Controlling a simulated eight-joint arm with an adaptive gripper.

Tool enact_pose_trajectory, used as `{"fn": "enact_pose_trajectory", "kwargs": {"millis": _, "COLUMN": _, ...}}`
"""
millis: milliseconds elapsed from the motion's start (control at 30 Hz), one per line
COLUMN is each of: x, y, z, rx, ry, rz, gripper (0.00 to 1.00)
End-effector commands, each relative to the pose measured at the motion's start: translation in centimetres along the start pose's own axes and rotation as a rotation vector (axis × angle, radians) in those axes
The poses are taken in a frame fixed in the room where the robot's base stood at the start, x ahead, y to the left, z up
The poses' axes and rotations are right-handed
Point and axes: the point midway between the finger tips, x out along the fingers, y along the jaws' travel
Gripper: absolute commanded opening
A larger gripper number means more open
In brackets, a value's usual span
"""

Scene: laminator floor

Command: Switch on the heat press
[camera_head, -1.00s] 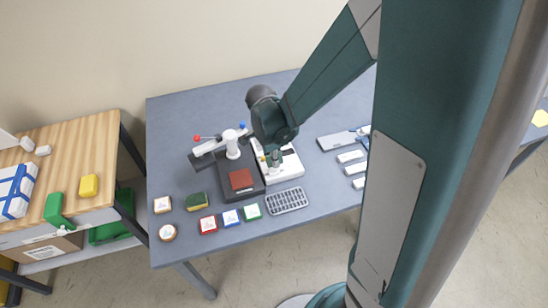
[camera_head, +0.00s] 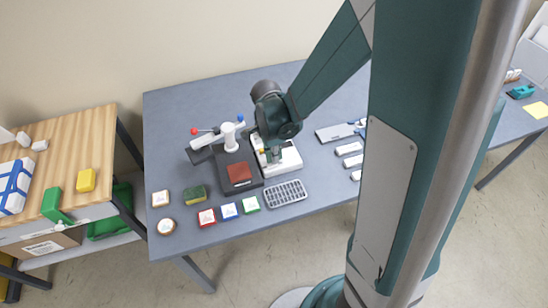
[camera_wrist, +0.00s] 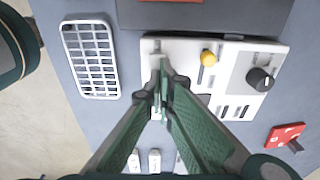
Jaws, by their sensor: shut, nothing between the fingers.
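The heat press (camera_head: 232,153) stands on the grey-blue table, with a black base, a white column and a red-brown pad. Its white control box (camera_head: 288,162) sits against its right side. In the wrist view this box (camera_wrist: 222,107) carries a yellow round button or lamp (camera_wrist: 208,58), a black knob (camera_wrist: 260,79) and dark slots. My gripper (camera_head: 273,157) is over the box. In the wrist view my gripper (camera_wrist: 163,88) is shut and empty, its tips over the box's left part, hiding what lies beneath. I cannot tell whether the tips touch it.
A grey grid rack (camera_head: 286,194) lies in front of the box. A red plate with a black lever (camera_wrist: 287,138) lies beside the box in the wrist view. Several small coloured blocks line the table front. A wooden-topped shelf (camera_head: 85,140) stands at left.

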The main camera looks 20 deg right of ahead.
Motion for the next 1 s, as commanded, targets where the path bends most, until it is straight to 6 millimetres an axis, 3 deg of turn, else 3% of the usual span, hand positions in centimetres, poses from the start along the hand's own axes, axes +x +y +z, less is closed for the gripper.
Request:
{"fn": "enact_pose_trajectory", "kwargs": {"millis": 467, "x": 1.07, "y": 0.07, "z": -0.65, "rx": 0.002, "ry": -0.164, "rz": -0.001, "gripper": 0.00}}
{"fn": "enact_pose_trajectory", "kwargs": {"millis": 1000, "x": 0.95, "y": 0.25, "z": 0.05, "rx": -0.001, "ry": -0.160, "rz": 0.001, "gripper": 0.00}}
